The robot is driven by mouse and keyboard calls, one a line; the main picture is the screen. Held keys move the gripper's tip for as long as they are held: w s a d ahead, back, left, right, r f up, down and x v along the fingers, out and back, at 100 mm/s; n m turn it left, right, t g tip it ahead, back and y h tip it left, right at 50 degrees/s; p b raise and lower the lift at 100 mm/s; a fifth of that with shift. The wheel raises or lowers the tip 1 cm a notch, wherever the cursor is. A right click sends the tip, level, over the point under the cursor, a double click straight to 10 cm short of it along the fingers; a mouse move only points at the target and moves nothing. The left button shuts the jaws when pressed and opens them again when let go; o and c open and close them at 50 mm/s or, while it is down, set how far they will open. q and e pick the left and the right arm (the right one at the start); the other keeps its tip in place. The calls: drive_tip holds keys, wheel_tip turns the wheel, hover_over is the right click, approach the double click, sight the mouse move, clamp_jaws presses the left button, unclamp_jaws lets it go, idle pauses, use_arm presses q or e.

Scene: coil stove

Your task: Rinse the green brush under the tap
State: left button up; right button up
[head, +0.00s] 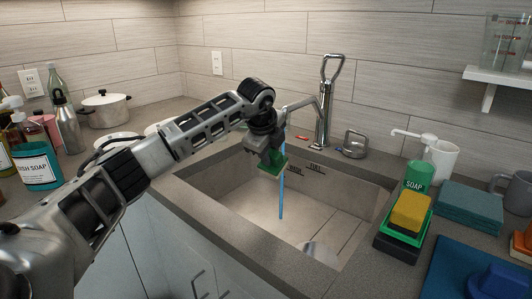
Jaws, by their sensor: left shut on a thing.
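My left gripper (264,143) reaches in from the left over the sink (240,189). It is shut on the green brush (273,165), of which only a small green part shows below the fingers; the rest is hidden. The metal tap (323,110) stands behind the sink with its spout pointing left. A thin blue stream of water (282,195) runs down from the spout into the basin. The stream passes right at the gripper and brush; I cannot tell whether it touches the bristles. My right gripper is not in view.
A green soap bottle (418,177), a yellow sponge (410,211) and a teal stack (469,207) stand right of the sink. A blue mat (450,268) lies at the front right. Bottles, including a soap bottle (36,165), and a pot (106,109) are at the left.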

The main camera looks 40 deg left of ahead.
use_arm(q)
drive_tip(key=shift+w+a+f+p, duration=0.15)
drive_tip(key=shift+w+a+f, duration=0.1)
drive_tip(key=shift+w, duration=0.65)
drive_tip(key=shift+w+a+f+p, duration=0.1)
drive_tip(key=shift+w+a, duration=0.15)
drive_tip(key=shift+w, duration=0.65)
drive_tip(key=shift+w+a+f+p, duration=0.15)
drive_tip(key=shift+w+a+f, duration=0.1)
drive_tip(key=shift+w, duration=0.65)
drive_tip(key=shift+s+d+b, duration=0.25)
drive_tip(key=shift+s+d, duration=0.1)
drive_tip(key=shift+s, duration=0.95)
drive_tip(key=shift+s+d+b, duration=0.2)
drive_tip(key=shift+s+d, duration=0.2)
drive_tip(key=shift+s, duration=0.85)
drive_tip(key=shift+s+d+b, duration=0.25)
drive_tip(key=shift+s+d, duration=0.1)
drive_tip(key=shift+s, duration=0.95)
drive_tip(key=shift+s+r, duration=0.1)
drive_tip(key=s+d+r, duration=0.1)
drive_tip(key=s+r, duration=0.3)
drive_tip(key=shift+s+d+p, duration=0.2)
drive_tip(key=shift+s+p, duration=0.15)
